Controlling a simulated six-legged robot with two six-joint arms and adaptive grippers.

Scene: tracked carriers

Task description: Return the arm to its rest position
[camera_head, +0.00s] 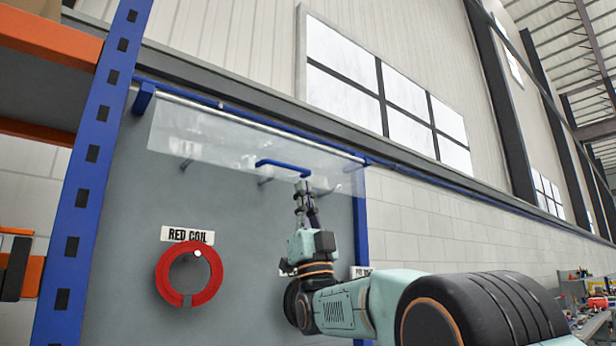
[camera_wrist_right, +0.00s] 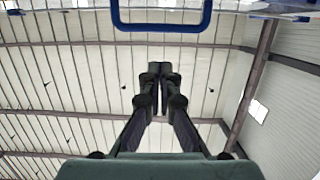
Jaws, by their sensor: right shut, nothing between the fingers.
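My right arm reaches up from the lower right in the head view. Its gripper (camera_head: 304,190) points upward, just below a blue handle (camera_head: 284,165) on a raised clear panel (camera_head: 235,145). In the right wrist view the gripper (camera_wrist_right: 158,70) has its fingers together with nothing between them. The blue handle (camera_wrist_right: 162,27) shows beyond the fingertips there, and I see no grip on it. My left gripper does not show.
A red coil (camera_head: 190,278) hangs on a peg on the grey board (camera_head: 245,235) under a "RED COIL" label (camera_head: 187,235). A blue rack post (camera_head: 85,190) with orange beams stands at the left. A cluttered bench (camera_head: 592,325) is far right.

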